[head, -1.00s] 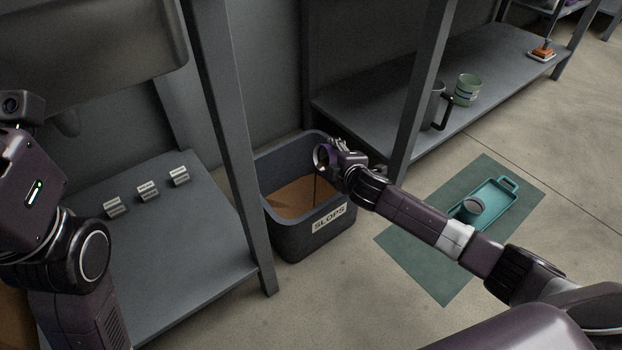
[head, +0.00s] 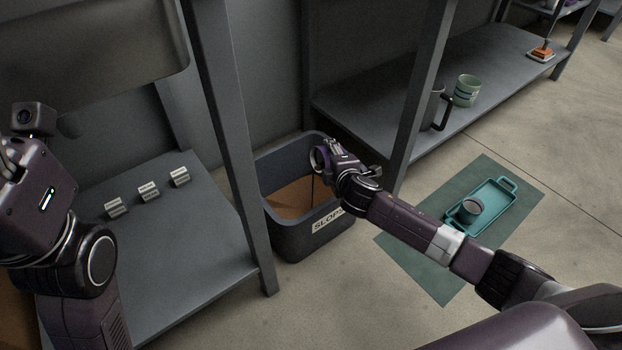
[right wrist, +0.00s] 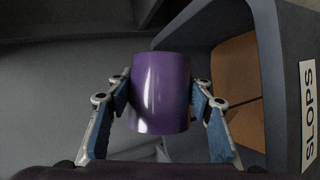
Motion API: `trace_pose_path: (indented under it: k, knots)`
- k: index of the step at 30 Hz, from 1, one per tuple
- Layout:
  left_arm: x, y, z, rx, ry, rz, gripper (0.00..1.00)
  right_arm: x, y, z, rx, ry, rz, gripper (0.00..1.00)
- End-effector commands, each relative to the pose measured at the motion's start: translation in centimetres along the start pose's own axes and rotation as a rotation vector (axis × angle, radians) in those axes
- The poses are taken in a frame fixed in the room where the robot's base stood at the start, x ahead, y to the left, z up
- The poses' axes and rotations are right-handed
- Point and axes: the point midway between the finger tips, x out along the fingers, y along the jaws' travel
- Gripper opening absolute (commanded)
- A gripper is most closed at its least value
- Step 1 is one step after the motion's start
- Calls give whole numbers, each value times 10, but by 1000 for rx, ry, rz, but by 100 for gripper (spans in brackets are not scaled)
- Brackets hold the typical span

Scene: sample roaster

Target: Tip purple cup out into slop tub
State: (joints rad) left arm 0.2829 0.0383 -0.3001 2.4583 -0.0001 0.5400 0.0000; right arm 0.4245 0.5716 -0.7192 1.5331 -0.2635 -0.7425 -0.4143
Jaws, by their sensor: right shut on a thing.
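The purple cup (head: 319,158) is tipped on its side over the slop tub (head: 283,238), its mouth facing left in the head view. A thin dark line, like a stream, runs down below its mouth into the tub. My right gripper (head: 331,152) is shut on the cup. In the right wrist view the cup (right wrist: 160,93) sits between the two blue finger pads, with the tub (right wrist: 283,70) and its SLOPS label at the right. The cup's inside is mostly hidden. Brown contents lie in the tub. My left arm is at the left edge; its fingers cannot be made out.
A shelf post (head: 232,140) stands just left of the tub, and another post (head: 420,95) to its right. A low shelf (head: 190,245) bears several small labels. A teal tray (head: 492,206) with a cup (head: 471,208) lies on a green mat (head: 425,275) on the floor.

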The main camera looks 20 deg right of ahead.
Motion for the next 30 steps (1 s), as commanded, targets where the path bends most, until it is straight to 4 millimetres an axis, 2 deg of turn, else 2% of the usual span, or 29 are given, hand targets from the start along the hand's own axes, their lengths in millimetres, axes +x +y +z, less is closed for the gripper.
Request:
trace_pose_path:
  k: [30]
  knots:
    - [-2, -1, 1, -1, -9, -3, 65, -4, 5, -5, -96, -43, 41, 12]
